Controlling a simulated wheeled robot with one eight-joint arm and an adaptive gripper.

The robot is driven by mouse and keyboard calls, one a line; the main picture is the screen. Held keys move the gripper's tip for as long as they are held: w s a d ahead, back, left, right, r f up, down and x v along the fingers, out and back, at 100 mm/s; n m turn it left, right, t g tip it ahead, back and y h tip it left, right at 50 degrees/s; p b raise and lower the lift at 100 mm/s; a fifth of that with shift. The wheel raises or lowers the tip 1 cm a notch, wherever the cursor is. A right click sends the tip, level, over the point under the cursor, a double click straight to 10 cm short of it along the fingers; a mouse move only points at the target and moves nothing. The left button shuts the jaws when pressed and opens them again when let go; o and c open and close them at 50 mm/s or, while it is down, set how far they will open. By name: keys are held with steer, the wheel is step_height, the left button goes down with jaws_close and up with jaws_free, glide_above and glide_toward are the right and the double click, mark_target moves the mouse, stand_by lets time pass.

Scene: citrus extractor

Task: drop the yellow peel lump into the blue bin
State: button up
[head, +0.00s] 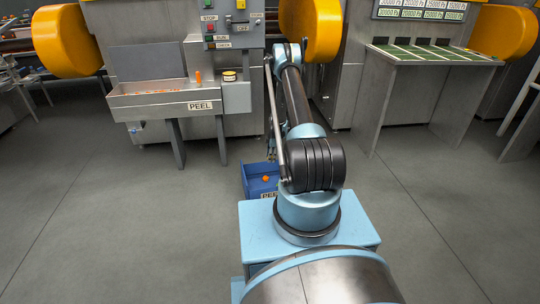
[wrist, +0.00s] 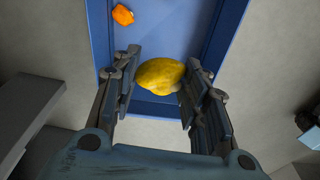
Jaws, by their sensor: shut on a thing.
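The yellow peel lump (wrist: 160,76) is in my gripper (wrist: 160,90), between the two fingers in the wrist view. My gripper is shut on it and holds it over the near end of the blue bin (wrist: 190,18). My gripper and the lump cannot be made out in the head view.
A steel machine with a PEEL tray (head: 160,104) stands behind the bin, its legs (head: 176,145) reaching the floor. An orange stick-like piece (head: 198,77) stands at the tray. A steel table (head: 425,57) is at the right. The floor left of the bin is clear.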

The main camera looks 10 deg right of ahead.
steer(key=shift+f, duration=1.05)
steer(key=o, duration=0.9)
steer(key=shift+o, duration=0.2)
step_height(320, 180, up, 12)
steer(key=d, duration=0.1)
steer(key=shift+d, duration=0.25)
